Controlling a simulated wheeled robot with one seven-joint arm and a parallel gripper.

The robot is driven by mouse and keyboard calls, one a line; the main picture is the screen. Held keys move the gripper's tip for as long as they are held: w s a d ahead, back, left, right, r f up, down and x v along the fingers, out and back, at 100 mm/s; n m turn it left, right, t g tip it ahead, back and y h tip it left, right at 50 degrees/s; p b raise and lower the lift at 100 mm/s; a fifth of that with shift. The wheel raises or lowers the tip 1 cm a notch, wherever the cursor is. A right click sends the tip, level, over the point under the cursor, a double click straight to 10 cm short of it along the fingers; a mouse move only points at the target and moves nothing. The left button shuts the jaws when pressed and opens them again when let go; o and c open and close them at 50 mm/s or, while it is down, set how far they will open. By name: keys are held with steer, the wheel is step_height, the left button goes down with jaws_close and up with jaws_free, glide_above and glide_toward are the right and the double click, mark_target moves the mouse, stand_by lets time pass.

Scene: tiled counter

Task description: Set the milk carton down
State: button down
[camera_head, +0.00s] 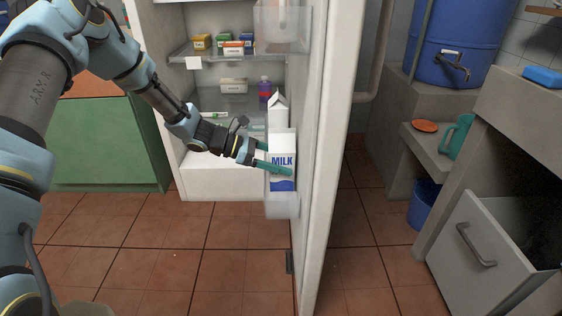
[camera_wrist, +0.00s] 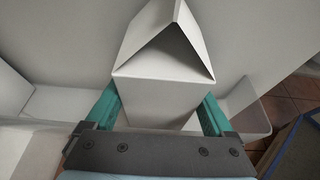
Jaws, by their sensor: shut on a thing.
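The milk carton (camera_head: 284,183) is white with blue "MILK" lettering and a gabled top. It stands about upright at the low bin (camera_head: 283,208) on the inside of the open fridge door (camera_head: 328,130). My gripper (camera_head: 277,159) reaches in from the left with its teal fingers on either side of the carton. In the wrist view, the carton (camera_wrist: 165,65) is between the two fingers, and my gripper (camera_wrist: 165,108) is shut on it. The carton's base is hidden by the bin's front, so I cannot tell whether it touches the bin floor.
A green cabinet (camera_head: 108,143) stands left. An open grey drawer (camera_head: 480,245) juts out at right. The tiled floor in front is clear.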

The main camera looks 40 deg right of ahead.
jaws_free()
steer(key=p+v, duration=0.1)
steer(key=v, duration=1.1)
steer(key=s+a+r+m+t+y, duration=0.1)
steer(key=a+r+m+t+y, duration=0.1)
steer(key=a, duration=1.1)
steer(key=a+r+m+t+y, duration=0.3)
steer(key=a+m+t+y, duration=0.1)
steer(key=a, duration=1)
steer(key=s+a+r+m+t+y, duration=0.1)
steer(key=a+r+m+t+y, duration=0.2)
steer(key=a, duration=1)
steer(key=m+y, duration=0.1)
steer(key=m, duration=0.1)
steer(key=shift+s+a+r+m+t, duration=0.2)
steer(key=shift+s+m+t, duration=0.1)
steer(key=shift+s+t, duration=0.1)
